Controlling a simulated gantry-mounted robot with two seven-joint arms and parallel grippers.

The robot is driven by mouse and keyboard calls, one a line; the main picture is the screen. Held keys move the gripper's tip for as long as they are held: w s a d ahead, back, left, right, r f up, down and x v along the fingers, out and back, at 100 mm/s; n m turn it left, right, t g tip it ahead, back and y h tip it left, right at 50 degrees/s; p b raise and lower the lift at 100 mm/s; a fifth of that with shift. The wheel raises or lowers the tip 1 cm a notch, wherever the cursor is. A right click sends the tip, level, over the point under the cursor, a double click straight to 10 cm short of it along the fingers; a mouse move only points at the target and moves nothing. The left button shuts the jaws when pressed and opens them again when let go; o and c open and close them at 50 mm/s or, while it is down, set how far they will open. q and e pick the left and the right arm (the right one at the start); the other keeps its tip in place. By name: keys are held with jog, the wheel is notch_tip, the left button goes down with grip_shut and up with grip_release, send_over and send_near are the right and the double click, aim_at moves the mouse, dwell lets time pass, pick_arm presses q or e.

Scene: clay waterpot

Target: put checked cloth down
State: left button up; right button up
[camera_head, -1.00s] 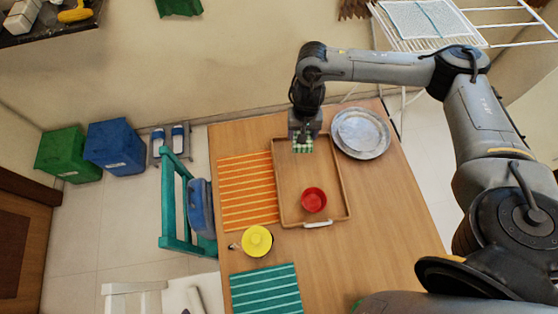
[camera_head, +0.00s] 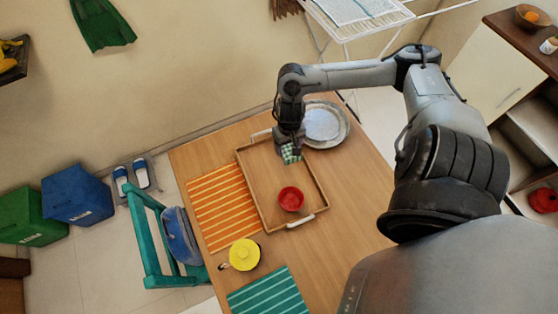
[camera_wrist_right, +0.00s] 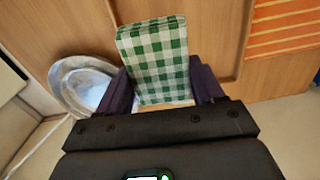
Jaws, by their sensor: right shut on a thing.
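The green-and-white checked cloth (camera_head: 290,154) is folded into a small block and held in my right gripper (camera_head: 288,145). In the right wrist view the cloth (camera_wrist_right: 158,62) stands out between the two dark fingers, which press its sides. In the head view the gripper is over the far end of the wooden tray (camera_head: 262,190), near its right rim. I cannot tell whether the cloth touches the tray. My left gripper is not in view.
A red bowl (camera_head: 291,199) sits in the tray's near part. Metal plates (camera_head: 325,122) lie right of the gripper. An orange striped mat (camera_head: 222,205), a yellow lidded pot (camera_head: 244,254) and a teal striped mat (camera_head: 268,292) lie on the table. The tray's middle is clear.

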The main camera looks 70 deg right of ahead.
jog(key=s, duration=0.1)
jog(key=s+f, duration=0.1)
jog(key=s, duration=0.1)
jog(key=shift+s+d+f, duration=0.2)
jog(key=shift+d+f, duration=0.1)
jog(key=shift+d, duration=0.1)
jog(key=shift+s+a+f, duration=0.1)
jog(key=shift+s+f, duration=0.1)
jog(key=shift+f, duration=0.15)
jog(key=shift+w+f, duration=0.2)
jog(key=b, duration=0.4)
send_over(270, 158)
notch_tip(270, 158, down, 6)
jog(key=shift+f, duration=0.25)
jog(key=shift+f+b, duration=0.75)
jog(key=shift+f, duration=1.3)
jog(key=o, duration=1)
